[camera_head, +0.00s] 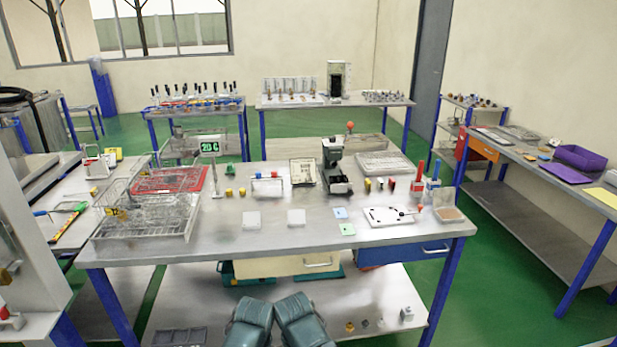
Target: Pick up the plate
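Several flat pieces that could be the plate lie on the metal workbench (300,238). A white plate (376,220) with dark spots and a small dark handle-like part lies at the right front. Two small pale square pieces (251,220) (296,217) lie near the front middle. I cannot tell which one is the plate. Neither of my grippers is clearly visible. Two teal shapes at the bottom edge look like parts of my own arms.
A wire basket (147,218) and a red rack (170,180) stand on the bench's left. Red and blue bottles (418,177) and a clear tray (449,214) stand at the right. The bench's front middle has free room.

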